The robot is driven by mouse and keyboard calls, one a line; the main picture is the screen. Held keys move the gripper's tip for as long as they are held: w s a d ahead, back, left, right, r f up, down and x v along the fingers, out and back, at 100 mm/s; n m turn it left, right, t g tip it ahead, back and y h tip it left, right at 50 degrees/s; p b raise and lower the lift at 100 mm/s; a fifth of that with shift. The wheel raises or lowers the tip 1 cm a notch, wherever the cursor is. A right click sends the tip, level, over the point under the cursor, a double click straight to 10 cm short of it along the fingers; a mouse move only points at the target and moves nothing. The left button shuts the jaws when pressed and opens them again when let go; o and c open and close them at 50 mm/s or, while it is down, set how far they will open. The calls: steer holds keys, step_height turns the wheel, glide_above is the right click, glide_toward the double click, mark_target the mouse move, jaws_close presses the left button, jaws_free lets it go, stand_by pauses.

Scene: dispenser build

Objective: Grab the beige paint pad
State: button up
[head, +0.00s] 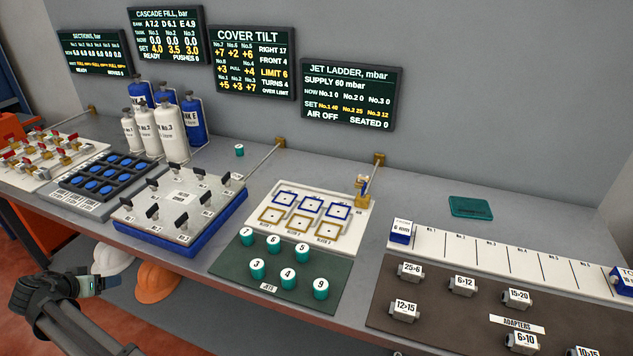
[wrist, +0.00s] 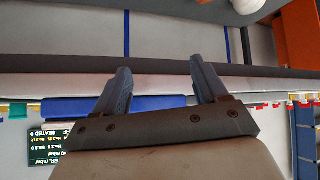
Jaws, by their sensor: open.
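I cannot make out a beige paint pad in either view. My gripper (head: 104,284) is at the lower left in the head view, in front of the bench's front edge and apart from everything on it. In the wrist view my gripper (wrist: 160,72) shows two dark blue fingers spread apart, with nothing between them.
The bench holds a blue-based plate with black levers (head: 178,205), a green mat (head: 228,262) with numbered teal jets, a brown adapter mat (head: 460,315) and gas bottles (head: 170,130). A white helmet (head: 112,258) and an orange helmet (head: 158,284) are below the front edge.

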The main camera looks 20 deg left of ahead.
step_height(320, 180, up, 9)
steer(key=a+n+y, duration=0.1)
steer(key=a, duration=0.2)
steer(key=w+d+r+n, duration=0.1)
steer(key=w+d+r, duration=0.1)
steer(key=w+r, duration=0.25)
steer(key=w+d+r+n+t+h, duration=0.1)
steer(key=w+d+r, duration=0.1)
steer(key=w+r, duration=0.3)
steer(key=w+d+r+n, duration=0.1)
steer(key=w+d+r, duration=0.25)
steer(key=w, duration=0.35)
steer(key=w+d+f+m+g+h, duration=0.1)
steer(key=w+d+m, duration=0.3)
steer(key=w, duration=0.4)
steer(key=w+d+m+g+h, duration=0.1)
steer(key=w+d+m, duration=0.25)
steer(key=w, duration=0.45)
steer(key=m+g+h, duration=0.1)
steer(key=m+g, duration=0.7)
steer(key=m, duration=1.2)
glide_toward(364, 176)
steer(key=shift+n, duration=0.25)
step_height(364, 176, down, 5)
steer(key=shift+f, duration=0.2)
steer(key=shift+s+f, duration=0.15)
steer(key=shift+f, duration=1.15)
steer(key=shift+s+f, duration=0.1)
steer(key=shift+f, duration=1.2)
